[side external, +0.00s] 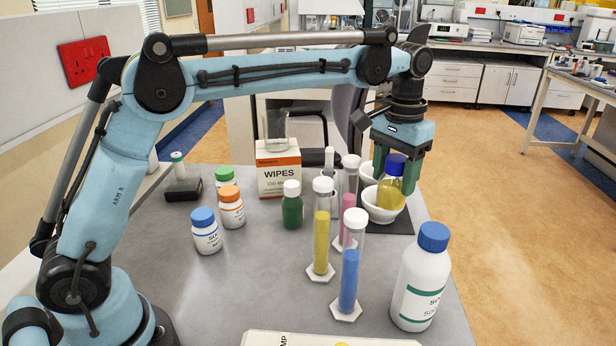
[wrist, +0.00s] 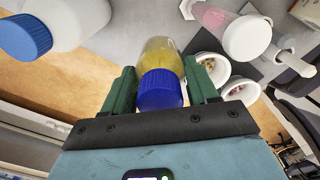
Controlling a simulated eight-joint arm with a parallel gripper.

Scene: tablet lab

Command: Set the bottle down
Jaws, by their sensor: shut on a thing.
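The bottle (side external: 389,190) has a dark blue cap and yellow liquid inside. My gripper (side external: 395,168) points down and is shut on the bottle, with a green finger on either side of it. In the wrist view, the bottle (wrist: 161,54) stands between the two fingers (wrist: 160,82), cap toward me. It looks roughly upright and appears held above the table (side external: 260,270); its base overlaps a white bowl in the side view, so its exact height is unclear.
White bowls (side external: 376,214) sit on a dark mat (side external: 402,226) beside the bottle. Cylinders with yellow (side external: 321,243), blue (side external: 348,280) and pink liquid stand to the left. A large white blue-capped bottle (side external: 418,285) stands in front. Bare table lies at the left middle.

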